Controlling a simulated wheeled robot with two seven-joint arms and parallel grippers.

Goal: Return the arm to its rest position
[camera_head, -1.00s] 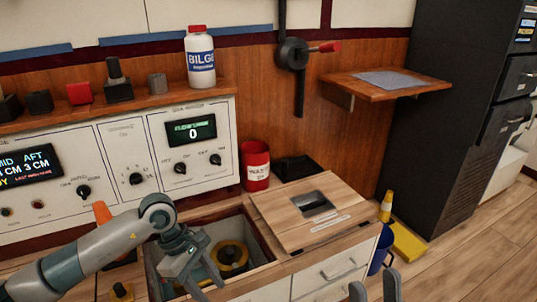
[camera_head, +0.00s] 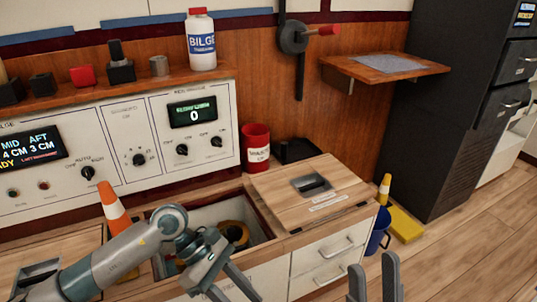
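My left arm comes in from the lower left. Its gripper (camera_head: 222,282) is in front of the open compartment (camera_head: 265,238) in the wooden counter, covering part of it. Its fingers are spread apart with nothing seen between them. My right gripper (camera_head: 374,284) shows at the bottom edge, right of the drawers. Its two fingers stand upright and apart, with nothing between them.
A yellow and dark round part (camera_head: 236,232) sits in the compartment. An orange and white cone (camera_head: 114,208) stands behind my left arm. A red can (camera_head: 256,147), a closed wooden lid (camera_head: 335,178), drawers (camera_head: 325,262) and a blue bucket (camera_head: 378,232) are nearby.

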